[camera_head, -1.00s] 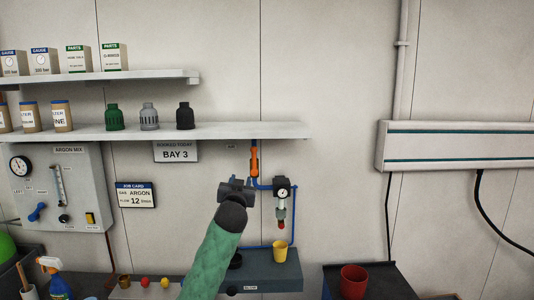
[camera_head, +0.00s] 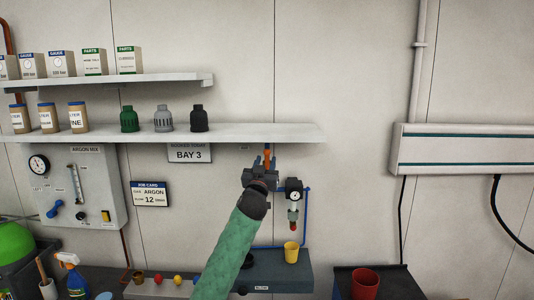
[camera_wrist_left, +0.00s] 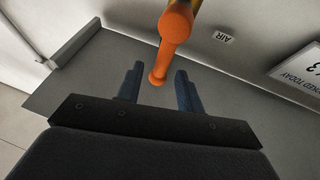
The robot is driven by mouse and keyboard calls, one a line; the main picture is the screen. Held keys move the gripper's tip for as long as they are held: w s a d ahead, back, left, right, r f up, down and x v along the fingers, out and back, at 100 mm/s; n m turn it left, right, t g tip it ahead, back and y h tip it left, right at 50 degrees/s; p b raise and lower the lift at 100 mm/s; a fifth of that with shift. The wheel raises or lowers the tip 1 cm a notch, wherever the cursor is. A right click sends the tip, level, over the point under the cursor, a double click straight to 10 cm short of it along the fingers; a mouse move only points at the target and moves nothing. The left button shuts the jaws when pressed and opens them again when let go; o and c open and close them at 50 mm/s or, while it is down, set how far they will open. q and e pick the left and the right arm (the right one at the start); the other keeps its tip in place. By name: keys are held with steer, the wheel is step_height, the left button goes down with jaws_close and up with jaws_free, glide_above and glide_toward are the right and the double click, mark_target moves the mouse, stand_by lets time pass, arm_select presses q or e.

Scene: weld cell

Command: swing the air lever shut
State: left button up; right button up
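The orange air lever (camera_head: 267,156) is on the wall just under the long shelf, on the blue air line. Its lower part is hidden behind my left gripper (camera_head: 261,168) in the head view. In the left wrist view the orange lever (camera_wrist_left: 174,33) comes down from the top, and its rounded end lies between the two fingers of my left gripper (camera_wrist_left: 158,85). The fingers are apart, with a gap showing on both sides of the lever. An "AIR" label (camera_wrist_left: 222,37) is beside it. My right gripper is not in view.
The long shelf (camera_head: 270,133) is close above my left gripper. A gauge and regulator (camera_head: 294,196) hang just right of it. The BAY 3 sign (camera_head: 189,154) is to the left.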

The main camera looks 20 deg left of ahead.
mark_target(266, 159)
arm_select(q)
steer(key=shift+p+x, duration=0.65)
steer(key=shift+x, duration=0.95)
steer(key=shift+f, duration=0.15)
jaws_close()
